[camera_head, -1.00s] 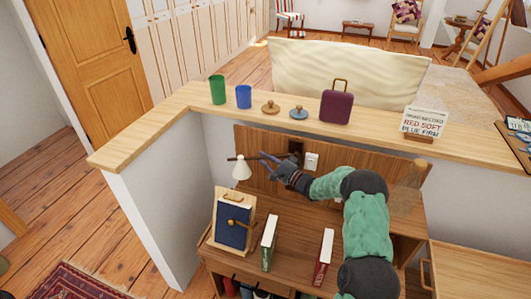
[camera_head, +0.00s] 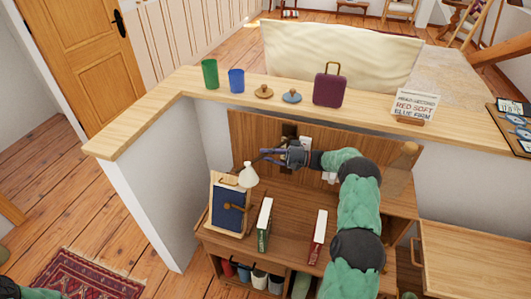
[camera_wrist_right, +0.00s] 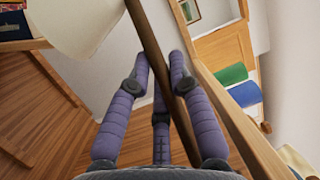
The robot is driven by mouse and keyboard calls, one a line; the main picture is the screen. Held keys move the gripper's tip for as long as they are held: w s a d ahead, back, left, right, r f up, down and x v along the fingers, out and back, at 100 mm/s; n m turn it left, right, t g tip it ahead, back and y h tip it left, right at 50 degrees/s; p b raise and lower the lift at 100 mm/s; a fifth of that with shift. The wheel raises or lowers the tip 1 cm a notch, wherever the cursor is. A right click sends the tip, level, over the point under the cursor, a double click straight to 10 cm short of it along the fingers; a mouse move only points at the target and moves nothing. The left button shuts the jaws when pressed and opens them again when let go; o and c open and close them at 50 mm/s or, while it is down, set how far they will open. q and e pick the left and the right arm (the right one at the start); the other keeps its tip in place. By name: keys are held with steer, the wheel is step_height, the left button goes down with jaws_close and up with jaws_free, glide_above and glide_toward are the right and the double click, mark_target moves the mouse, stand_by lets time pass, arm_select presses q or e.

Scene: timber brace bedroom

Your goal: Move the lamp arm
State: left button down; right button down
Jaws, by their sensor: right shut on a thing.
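The lamp's cream shade (camera_head: 248,176) hangs above the desk, just right of the blue book on its stand. The lamp arm is a thin dark bar behind the shade. In the right wrist view it is a brown bar (camera_wrist_right: 152,35) running between my purple fingers, with the shade (camera_wrist_right: 75,22) at upper left. My right gripper (camera_head: 268,156) is shut on the lamp arm near the shade; its hand hides much of the arm in the head view. The lamp's dark wall mount (camera_head: 289,131) shows on the wooden back panel.
The blue book (camera_head: 231,212) on its stand, a green book (camera_head: 264,224) and a red book (camera_head: 318,238) stand on the desk. The ledge above holds a green cup (camera_head: 209,74), a blue cup (camera_head: 236,80), two lids, a purple case (camera_head: 329,90) and a sign (camera_head: 414,106).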

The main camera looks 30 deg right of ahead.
steer(key=shift+r, duration=0.2)
steer(key=c, duration=1.1)
jaws_free()
steer(key=shift+f, duration=0.1)
steer(key=v, duration=0.7)
steer(key=shift+s+d, duration=0.15)
steer(key=shift+d, duration=0.1)
